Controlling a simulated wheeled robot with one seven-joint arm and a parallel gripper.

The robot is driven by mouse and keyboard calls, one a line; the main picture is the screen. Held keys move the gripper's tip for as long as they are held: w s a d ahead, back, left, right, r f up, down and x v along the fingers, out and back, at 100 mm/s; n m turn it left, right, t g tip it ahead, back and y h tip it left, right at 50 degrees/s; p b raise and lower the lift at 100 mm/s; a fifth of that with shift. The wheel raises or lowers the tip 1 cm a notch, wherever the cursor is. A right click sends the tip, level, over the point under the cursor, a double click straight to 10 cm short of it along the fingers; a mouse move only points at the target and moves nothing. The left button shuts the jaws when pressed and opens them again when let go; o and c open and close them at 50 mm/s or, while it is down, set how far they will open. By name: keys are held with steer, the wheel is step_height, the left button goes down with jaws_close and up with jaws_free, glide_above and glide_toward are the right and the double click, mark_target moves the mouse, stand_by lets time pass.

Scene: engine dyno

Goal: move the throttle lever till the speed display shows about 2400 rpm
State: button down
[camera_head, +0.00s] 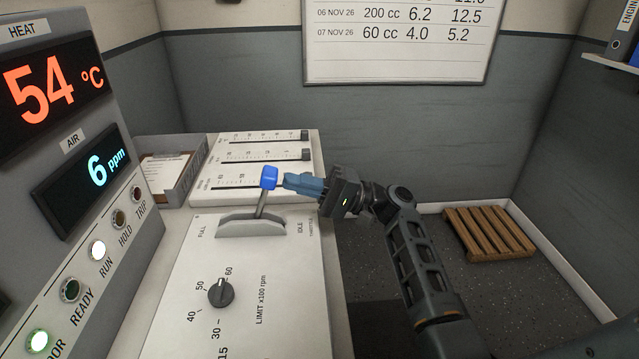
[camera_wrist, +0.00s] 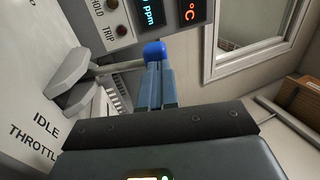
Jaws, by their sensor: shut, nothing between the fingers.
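The throttle lever has a blue knob (camera_head: 269,178) on a thin metal stem, rising from a grey slotted base (camera_head: 252,226) marked FULL at left and IDLE at right. The lever stands between the two marks, tilted a little to the right. My gripper (camera_head: 288,183) has its blue fingers shut and empty, with their tips at the right, IDLE side of the knob. In the wrist view the knob (camera_wrist: 155,51) is at the fingertips (camera_wrist: 156,66); they look to be touching. No rpm speed display is in view; the displays seen read 54 °C and 6 ppm.
A LIMIT x100 rpm dial (camera_head: 221,292) sits on the panel in front of the lever. A slider panel (camera_head: 262,150) and a paper tray (camera_head: 166,170) are behind it. The instrument cabinet (camera_head: 62,110) stands at left, with the RUN lamp (camera_head: 98,250) lit white. A wooden pallet (camera_head: 488,233) lies on the floor at right.

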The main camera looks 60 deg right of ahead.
steer(key=shift+w+a+r, duration=0.15)
steer(key=shift+w+a, duration=0.15)
steer(key=shift+w, duration=0.05)
steer(key=shift+w+a+r, duration=0.25)
steer(key=shift+w+a, duration=0.1)
steer(key=shift+w, duration=0.1)
